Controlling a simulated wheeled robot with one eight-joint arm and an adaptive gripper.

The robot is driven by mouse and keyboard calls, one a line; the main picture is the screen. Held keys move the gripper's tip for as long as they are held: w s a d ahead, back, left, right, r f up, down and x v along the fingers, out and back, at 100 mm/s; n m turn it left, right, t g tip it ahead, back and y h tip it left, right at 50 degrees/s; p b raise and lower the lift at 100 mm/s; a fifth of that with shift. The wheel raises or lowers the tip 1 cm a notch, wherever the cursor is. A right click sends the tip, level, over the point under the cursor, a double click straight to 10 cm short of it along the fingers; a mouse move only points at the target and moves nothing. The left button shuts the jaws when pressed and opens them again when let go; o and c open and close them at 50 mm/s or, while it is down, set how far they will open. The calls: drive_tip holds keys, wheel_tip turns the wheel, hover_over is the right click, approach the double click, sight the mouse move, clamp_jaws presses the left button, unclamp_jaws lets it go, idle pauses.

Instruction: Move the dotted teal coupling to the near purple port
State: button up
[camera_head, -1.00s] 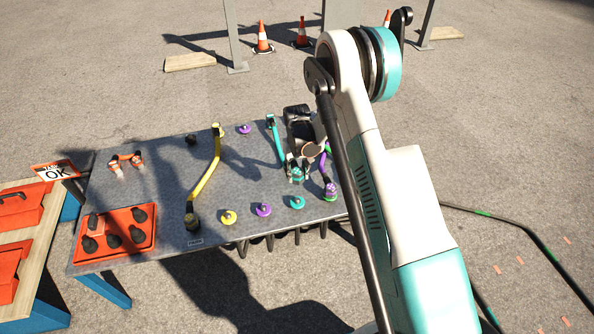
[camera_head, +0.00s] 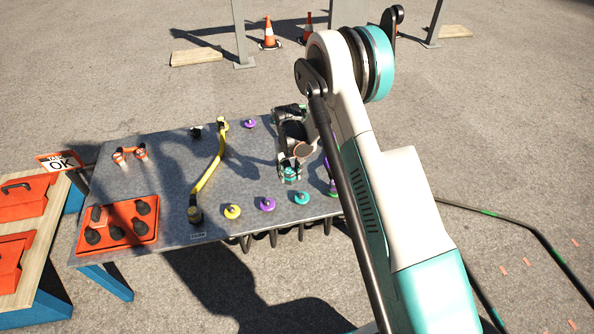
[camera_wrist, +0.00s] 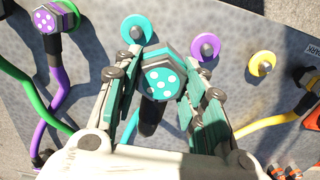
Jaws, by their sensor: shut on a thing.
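The dotted teal coupling (camera_wrist: 163,82) has white dots on its face and sits between the fingers of my gripper (camera_wrist: 160,92) in the wrist view. In the head view my gripper (camera_head: 289,175) holds the coupling above the panel, behind the near row of ports. The near purple port (camera_head: 267,204) is an empty disc with a central peg, between the yellow and teal ports. It also shows in the wrist view (camera_wrist: 206,47), beyond and to the right of the coupling, apart from it. Most of the teal cable is hidden behind my gripper.
A teal port (camera_head: 302,198) and a yellow port (camera_head: 232,211) flank the near purple port. Another purple port (camera_head: 250,122) lies at the far edge. A yellow cable (camera_head: 209,170) crosses the panel. A dotted purple coupling (camera_wrist: 47,20) sits at a green port (camera_wrist: 68,12).

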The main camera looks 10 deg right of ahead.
drive_tip(key=a, duration=0.9)
drive_tip(key=shift+a+f, duration=0.2)
drive_tip(key=shift+f, duration=0.25)
drive_tip(key=shift+f, duration=0.1)
hover_over(267, 200)
drive_tip(key=shift+f, duration=3.4)
drive_tip(key=shift+f, duration=0.15)
drive_tip(key=shift+f, duration=0.35)
drive_tip(key=shift+f, duration=0.1)
drive_tip(key=shift+f, duration=0.8)
drive_tip(key=shift+f, duration=0.45)
